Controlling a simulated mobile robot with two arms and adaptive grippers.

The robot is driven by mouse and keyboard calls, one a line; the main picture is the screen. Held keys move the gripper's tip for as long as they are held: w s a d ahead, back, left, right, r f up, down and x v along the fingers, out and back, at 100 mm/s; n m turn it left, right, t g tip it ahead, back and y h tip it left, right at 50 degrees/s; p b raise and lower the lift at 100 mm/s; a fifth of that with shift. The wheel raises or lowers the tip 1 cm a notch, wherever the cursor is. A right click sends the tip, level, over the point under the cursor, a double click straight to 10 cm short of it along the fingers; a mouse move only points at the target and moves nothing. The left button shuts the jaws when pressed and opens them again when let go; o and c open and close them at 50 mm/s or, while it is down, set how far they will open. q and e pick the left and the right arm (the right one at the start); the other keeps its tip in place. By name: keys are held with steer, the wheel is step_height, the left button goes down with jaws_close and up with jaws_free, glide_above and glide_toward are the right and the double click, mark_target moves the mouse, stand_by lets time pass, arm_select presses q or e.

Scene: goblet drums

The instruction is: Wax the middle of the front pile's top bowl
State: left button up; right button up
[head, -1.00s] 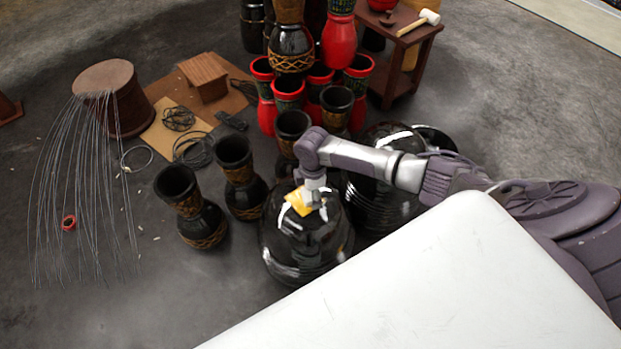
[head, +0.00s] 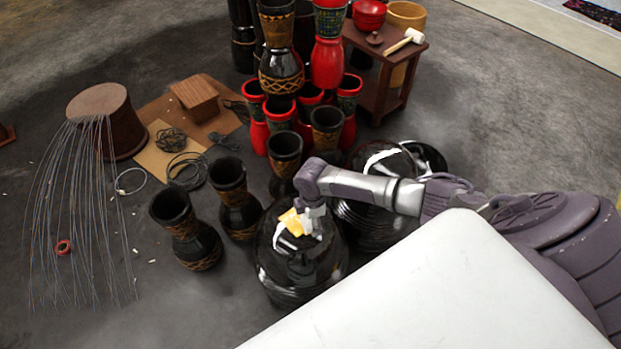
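The front pile of glossy black bowls (head: 290,277) stands upside down on the floor, left of the white surface's edge. Its top bowl (head: 325,250) shows bright reflections. My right gripper (head: 305,219) points down over the top of this bowl. It is shut on a small yellow cloth or pad (head: 292,222), which appears to touch the bowl near its upper middle. The fingertips are small and partly hidden by the pad. My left gripper is not in view.
Another black bowl pile (head: 372,222) stands behind my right forearm. Black goblet drums (head: 190,235) stand close to the left, and stacked red and black drums (head: 327,62) behind. A wooden side table (head: 385,75) holds a mallet. A wire-strung drum (head: 107,110) is far left.

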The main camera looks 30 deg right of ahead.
steer(key=shift+s+f+p, duration=0.1)
steer(key=shift+s+p, duration=0.25)
steer(key=shift+s, duration=0.05)
steer(key=shift+w, duration=0.15)
steer(key=shift+w+a+b, duration=0.15)
steer(key=shift+w+b, duration=0.45)
steer(key=shift+w, duration=0.3)
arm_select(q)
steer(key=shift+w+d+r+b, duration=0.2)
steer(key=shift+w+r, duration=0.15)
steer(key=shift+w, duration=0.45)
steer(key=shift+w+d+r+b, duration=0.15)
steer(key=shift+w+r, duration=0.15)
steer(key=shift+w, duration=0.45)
arm_select(e)
steer(key=shift+w+a, duration=0.1)
steer(key=shift+w, duration=0.65)
